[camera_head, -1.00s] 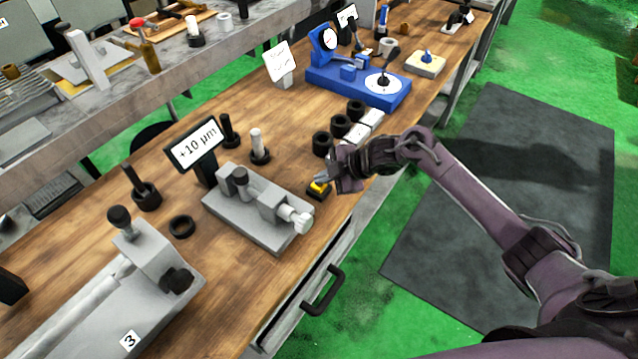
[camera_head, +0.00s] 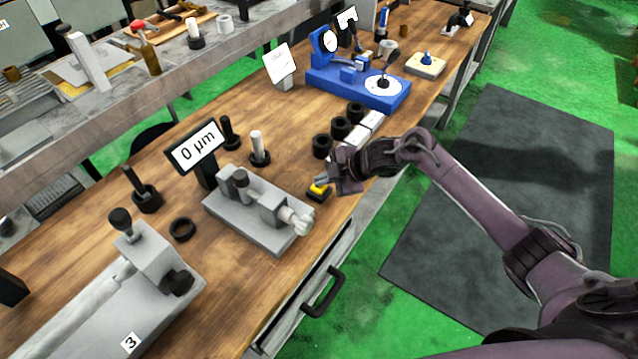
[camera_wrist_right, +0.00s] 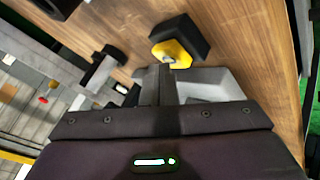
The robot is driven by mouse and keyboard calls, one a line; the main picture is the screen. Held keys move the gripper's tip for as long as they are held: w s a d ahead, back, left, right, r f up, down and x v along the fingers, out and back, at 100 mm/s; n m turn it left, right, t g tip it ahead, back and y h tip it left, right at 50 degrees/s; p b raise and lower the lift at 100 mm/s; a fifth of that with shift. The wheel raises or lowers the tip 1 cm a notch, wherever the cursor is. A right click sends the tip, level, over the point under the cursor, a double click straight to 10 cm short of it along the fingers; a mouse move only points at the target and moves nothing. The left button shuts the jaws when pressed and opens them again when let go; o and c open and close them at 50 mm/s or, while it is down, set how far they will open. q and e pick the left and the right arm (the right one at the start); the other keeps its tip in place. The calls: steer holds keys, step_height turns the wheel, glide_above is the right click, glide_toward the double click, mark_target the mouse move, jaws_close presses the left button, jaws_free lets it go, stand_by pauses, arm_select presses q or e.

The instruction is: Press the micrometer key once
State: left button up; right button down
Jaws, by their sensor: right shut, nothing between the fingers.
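The micrometer key is a yellow button (camera_head: 319,188) on a small black block, near the table's front edge, right of the grey micrometer stand (camera_head: 255,208). It also shows in the right wrist view (camera_wrist_right: 172,52). The display (camera_head: 196,147) behind the stand reads "0 µm". My right gripper (camera_head: 327,179) is shut and empty, with its tips right by the yellow button. In the right wrist view the closed fingertips (camera_wrist_right: 163,73) lie close to the button's edge; I cannot tell whether they touch it. My left gripper is out of view.
Black rings (camera_head: 322,146) and light blocks stand just behind my right gripper. A blue gauge stand (camera_head: 345,87) is farther back. A grey fixture marked 3 (camera_head: 120,325) is at the front left. A drawer handle (camera_head: 325,292) sticks out below the table edge.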

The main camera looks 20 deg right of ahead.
mark_target(323, 187)
steer(key=shift+r, duration=0.55)
step_height(323, 187, up, 5)
steer(key=p, duration=0.5)
stand_by(0.6)
